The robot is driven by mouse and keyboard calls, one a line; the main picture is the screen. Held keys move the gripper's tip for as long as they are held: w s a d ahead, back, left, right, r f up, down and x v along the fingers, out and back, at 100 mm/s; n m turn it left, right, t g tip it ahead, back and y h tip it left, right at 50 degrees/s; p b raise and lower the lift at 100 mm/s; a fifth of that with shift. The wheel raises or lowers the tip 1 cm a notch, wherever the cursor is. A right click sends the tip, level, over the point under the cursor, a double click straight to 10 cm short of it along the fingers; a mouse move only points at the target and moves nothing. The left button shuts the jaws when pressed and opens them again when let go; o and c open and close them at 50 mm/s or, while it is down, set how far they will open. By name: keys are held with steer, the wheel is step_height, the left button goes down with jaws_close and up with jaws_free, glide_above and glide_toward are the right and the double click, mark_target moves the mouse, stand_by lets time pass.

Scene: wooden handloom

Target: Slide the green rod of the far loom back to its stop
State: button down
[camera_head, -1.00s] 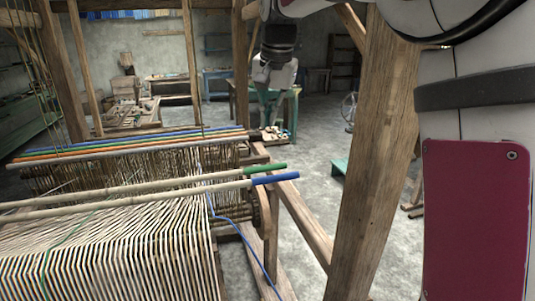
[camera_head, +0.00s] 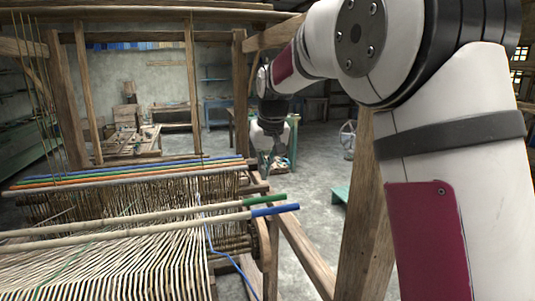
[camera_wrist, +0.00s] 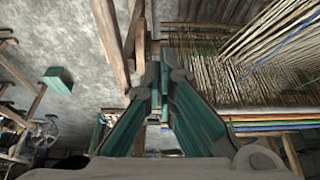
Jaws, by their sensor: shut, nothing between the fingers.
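A pale rod with a green end (camera_head: 264,201) lies across the striped warp of the loom, its green end past the right side. A similar rod with a blue end (camera_head: 275,210) lies just in front of it. Farther back, a row of coloured bars, one of them green (camera_head: 130,173), crosses the loom; the row also shows in the wrist view (camera_wrist: 270,125). My gripper (camera_head: 269,168) hangs behind and above the rod ends, apart from them. In the wrist view its fingers (camera_wrist: 159,72) are together and empty. The rod's stop cannot be made out.
Upright wooden posts (camera_head: 358,215) and side beams (camera_head: 305,250) of the frame stand right of the rod ends. A blue cord (camera_head: 225,251) hangs at the loom's right side. A green block (camera_head: 340,194) is on the floor, with open floor around it.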

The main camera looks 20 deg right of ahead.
mark_target(273, 199)
steer(key=shift+s+f+p, duration=1)
steer(key=shift+s+f, duration=0.5)
steer(key=shift+s, duration=0.1)
steer(key=shift+s+r, duration=0.1)
steer(key=s, duration=0.1)
steer(key=s+r+p, duration=0.1)
steer(key=s, duration=0.1)
steer(key=s+p, duration=0.1)
steer(key=shift+s+r, duration=0.3)
steer(key=shift+s, duration=0.25)
steer(key=shift+w+f, duration=0.15)
